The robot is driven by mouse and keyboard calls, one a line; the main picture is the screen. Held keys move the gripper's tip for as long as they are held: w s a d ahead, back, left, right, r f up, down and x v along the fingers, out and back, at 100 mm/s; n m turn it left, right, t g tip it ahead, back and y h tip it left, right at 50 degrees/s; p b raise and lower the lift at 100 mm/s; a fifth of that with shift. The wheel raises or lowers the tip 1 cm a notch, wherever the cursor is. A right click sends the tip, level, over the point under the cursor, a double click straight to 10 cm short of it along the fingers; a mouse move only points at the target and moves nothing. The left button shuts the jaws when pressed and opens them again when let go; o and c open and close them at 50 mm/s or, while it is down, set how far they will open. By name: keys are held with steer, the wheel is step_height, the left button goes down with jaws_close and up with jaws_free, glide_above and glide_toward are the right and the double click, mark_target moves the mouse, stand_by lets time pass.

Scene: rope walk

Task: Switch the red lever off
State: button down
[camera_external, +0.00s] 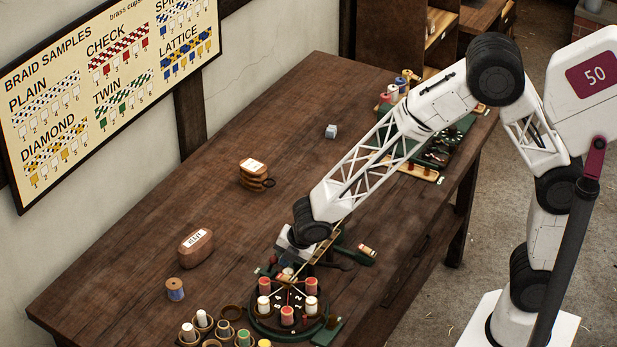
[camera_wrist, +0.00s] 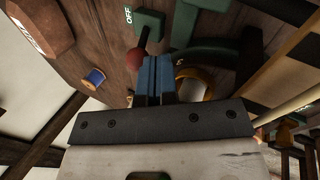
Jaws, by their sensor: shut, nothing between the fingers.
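The red lever's round knob (camera_wrist: 135,60) shows in the wrist view on a short dark stem that runs up to a green block (camera_wrist: 149,22). A white OFF label (camera_wrist: 128,15) is beside that block. My gripper (camera_wrist: 157,64) has its two blue fingers pressed together with nothing between them. Its tips are just right of the knob and very close; I cannot tell whether they touch it. In the external view my gripper (camera_external: 288,256) is low over the back of the round braiding machine (camera_external: 252,318), and the lever is hard to make out there.
Red and white bobbins (camera_external: 311,303) stand on the machine, close to my gripper. A green arm with a bobbin (camera_external: 366,250) sticks out to its right. Brown blocks (camera_external: 196,248) and a blue thread spool (camera_external: 175,289) lie to the left. Cups with spools (camera_external: 203,319) stand in front. The table's middle is mostly clear.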

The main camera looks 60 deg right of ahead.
steer(key=shift+w+r+g, duration=0.35)
steer(key=shift+w+g, duration=0.35)
steer(key=shift+g, duration=0.3)
stand_by(1.0)
steer(key=shift+w+r+g, duration=0.25)
steer(key=shift+w+g, duration=0.7)
steer(key=shift+g, duration=0.25)
steer(key=shift+w+r+g, duration=0.25)
steer(key=shift+w+g, duration=0.65)
steer(key=shift+g, duration=0.3)
steer(key=shift+w, duration=0.3)
steer(key=shift+w, duration=0.3)
step_height(320, 180, up, 10)
steer(key=w, duration=0.2)
steer(key=shift+w+d+f, duration=0.15)
steer(key=shift+d, duration=0.25)
